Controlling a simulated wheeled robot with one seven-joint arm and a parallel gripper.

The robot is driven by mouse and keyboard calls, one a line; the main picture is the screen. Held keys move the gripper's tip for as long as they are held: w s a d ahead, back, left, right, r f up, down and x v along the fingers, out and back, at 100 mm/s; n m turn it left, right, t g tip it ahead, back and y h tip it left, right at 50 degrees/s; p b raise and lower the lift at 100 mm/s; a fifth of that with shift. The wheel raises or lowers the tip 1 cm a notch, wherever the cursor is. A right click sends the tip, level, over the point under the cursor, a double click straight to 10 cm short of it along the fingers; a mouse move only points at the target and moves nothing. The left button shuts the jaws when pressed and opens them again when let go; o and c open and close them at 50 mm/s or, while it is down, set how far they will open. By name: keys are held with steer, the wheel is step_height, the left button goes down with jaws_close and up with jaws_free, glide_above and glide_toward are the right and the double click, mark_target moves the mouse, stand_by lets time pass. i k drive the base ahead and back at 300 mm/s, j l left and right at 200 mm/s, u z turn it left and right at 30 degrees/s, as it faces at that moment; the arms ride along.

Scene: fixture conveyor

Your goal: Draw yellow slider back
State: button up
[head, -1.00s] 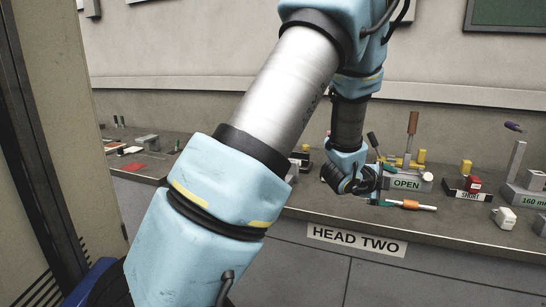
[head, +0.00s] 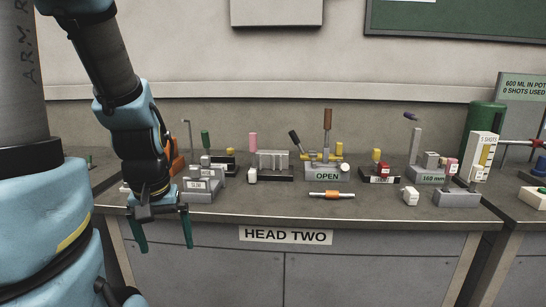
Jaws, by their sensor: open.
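My gripper (head: 165,246) is open and empty, fingers pointing down, in front of the bench's front edge at the left. Several small yellow parts show on the bench. One yellow block (head: 377,155) is on a dark base at the right, one yellow part (head: 339,149) stands on the grey fixture marked OPEN (head: 327,176), and one (head: 230,152) is at the left behind a grey block. I cannot tell which is the yellow slider. All are apart from my gripper, to its right and farther back.
On the bench (head: 270,208), a grey stepped block (head: 200,184) stands close behind my gripper. An orange-and-white rod (head: 331,195) lies near the front. Upright handles (head: 327,118) rise from the fixtures. A green canister (head: 487,125) stands at the right. Bare bench lies along the front.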

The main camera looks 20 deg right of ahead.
mark_target(377, 155)
steer(key=z, duration=1.2)
steer(key=i+l+u, duration=0.35)
steer(key=l+u, duration=0.2)
steer(key=i+l+u, duration=0.25)
steer(key=l+u, duration=0.25)
steer(key=l, duration=0.15)
steer(key=l+u, duration=0.3)
steer(key=i+l, duration=0.05)
